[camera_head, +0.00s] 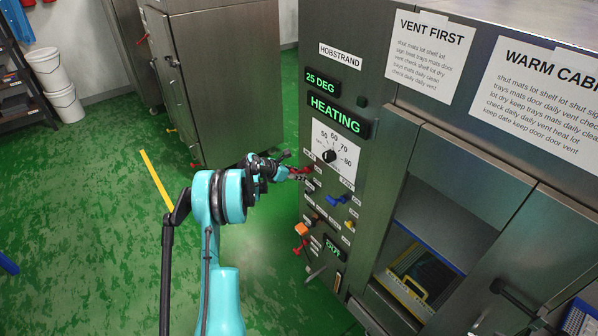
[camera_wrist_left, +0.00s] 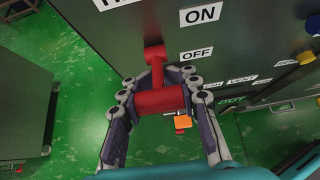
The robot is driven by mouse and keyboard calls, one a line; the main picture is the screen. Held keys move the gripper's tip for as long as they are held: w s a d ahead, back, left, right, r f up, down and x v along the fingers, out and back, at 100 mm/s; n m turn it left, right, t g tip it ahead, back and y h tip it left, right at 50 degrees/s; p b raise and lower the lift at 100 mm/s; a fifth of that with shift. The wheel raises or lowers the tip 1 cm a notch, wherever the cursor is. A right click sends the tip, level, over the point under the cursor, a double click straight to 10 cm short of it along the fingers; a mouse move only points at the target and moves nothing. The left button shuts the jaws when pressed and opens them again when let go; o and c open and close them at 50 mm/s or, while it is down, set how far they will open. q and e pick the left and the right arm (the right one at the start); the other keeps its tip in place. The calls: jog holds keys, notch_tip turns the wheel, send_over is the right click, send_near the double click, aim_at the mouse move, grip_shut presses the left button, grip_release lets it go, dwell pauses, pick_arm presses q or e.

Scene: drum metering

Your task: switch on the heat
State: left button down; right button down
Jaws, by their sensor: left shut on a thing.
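The red lever (camera_head: 298,171) is on the narrow control panel of the steel cabinet. In the left wrist view its red pivot (camera_wrist_left: 155,53) is at the top, and its thick red grip (camera_wrist_left: 160,99) hangs below. An ON label (camera_wrist_left: 201,13) and an OFF label (camera_wrist_left: 196,54) are to its right. My left gripper (camera_head: 292,172) is shut on the grip; its fingers (camera_wrist_left: 158,100) close around it from both sides. A green display (camera_head: 335,115) above reads HEATING, and another (camera_head: 321,82) reads 25 DEG. My right gripper is not in view.
A dial (camera_head: 330,156) sits above the lever. A blue handle (camera_head: 338,200), an orange knob (camera_head: 301,229) and other small controls crowd the panel below. An open compartment (camera_head: 425,260) is at the right.

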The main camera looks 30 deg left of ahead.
pick_arm(q)
jog(key=shift+w+r+g+y+p, duration=0.1)
jog(key=shift+r+g+y+p, duration=0.45)
jog(key=shift+g+p, duration=0.5)
jog(key=shift+g, duration=0.35)
jog(key=c, duration=1)
grip_release()
jog(key=shift+c, duration=0.2)
jog(key=v, duration=1.1)
jog(key=shift+s+r, duration=0.25)
jog(key=shift+r, duration=0.05)
jog(key=shift+a, duration=0.1)
